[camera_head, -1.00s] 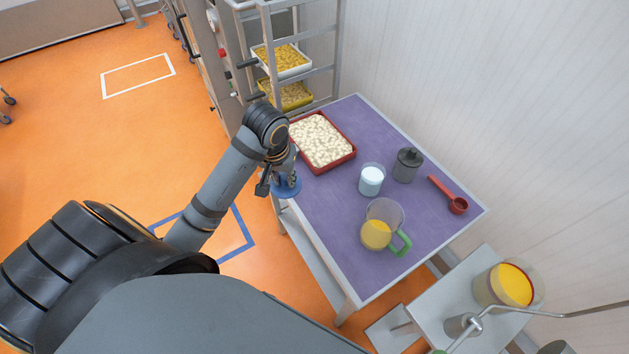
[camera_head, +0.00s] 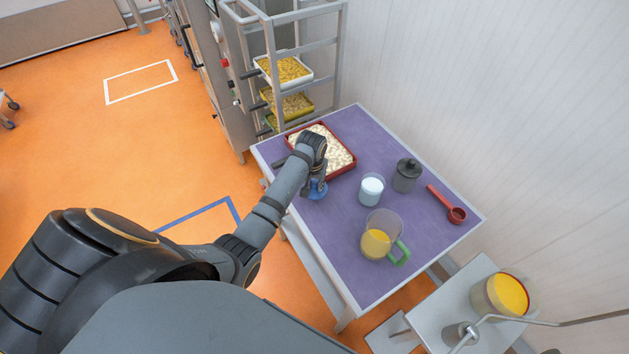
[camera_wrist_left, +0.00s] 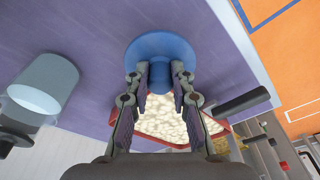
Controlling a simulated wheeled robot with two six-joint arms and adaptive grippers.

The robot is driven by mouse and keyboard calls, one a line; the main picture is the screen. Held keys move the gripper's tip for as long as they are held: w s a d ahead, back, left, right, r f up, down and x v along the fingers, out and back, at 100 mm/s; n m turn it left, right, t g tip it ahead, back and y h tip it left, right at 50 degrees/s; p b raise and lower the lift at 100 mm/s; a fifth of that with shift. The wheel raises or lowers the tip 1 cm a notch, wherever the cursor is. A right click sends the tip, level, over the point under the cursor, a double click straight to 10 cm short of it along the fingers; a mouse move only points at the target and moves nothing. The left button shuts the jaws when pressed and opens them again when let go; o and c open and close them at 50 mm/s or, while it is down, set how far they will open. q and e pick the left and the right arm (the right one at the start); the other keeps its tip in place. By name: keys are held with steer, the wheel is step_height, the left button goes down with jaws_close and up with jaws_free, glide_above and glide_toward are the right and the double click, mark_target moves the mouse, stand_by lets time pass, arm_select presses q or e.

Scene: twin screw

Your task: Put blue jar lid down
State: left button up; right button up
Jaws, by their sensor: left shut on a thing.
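The blue jar lid (camera_head: 317,191) is held by my left gripper (camera_head: 316,178), over the purple tabletop near its left edge. In the left wrist view the lid (camera_wrist_left: 161,47) is a round blue disc with a knob, and the fingers of the left gripper (camera_wrist_left: 160,78) are shut on the knob. Whether the lid touches the table cannot be told. An open glass jar with white contents (camera_head: 371,189) stands to the right of the lid; it also shows in the left wrist view (camera_wrist_left: 45,85). My right gripper is not in view.
On the purple table (camera_head: 330,243) are a red tray of pale pieces (camera_head: 345,158), a dark lidded jar (camera_head: 406,177), a red scoop (camera_head: 445,203) and a green-handled jug (camera_head: 379,240). A rack (camera_head: 338,60) stands behind. Table surface in front of the lid is clear.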

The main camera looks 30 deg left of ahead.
mark_target(313, 194)
arm_select(q)
steer(key=shift+f, duration=0.15)
steer(key=shift+f, duration=0.1)
steer(key=o, duration=0.9)
steer(key=shift+o, duration=0.2)
step_height(313, 194, up, 12)
steer(key=s+b, duration=0.2)
steer(key=shift+d+b, duration=0.2)
steer(key=shift+b, duration=0.15)
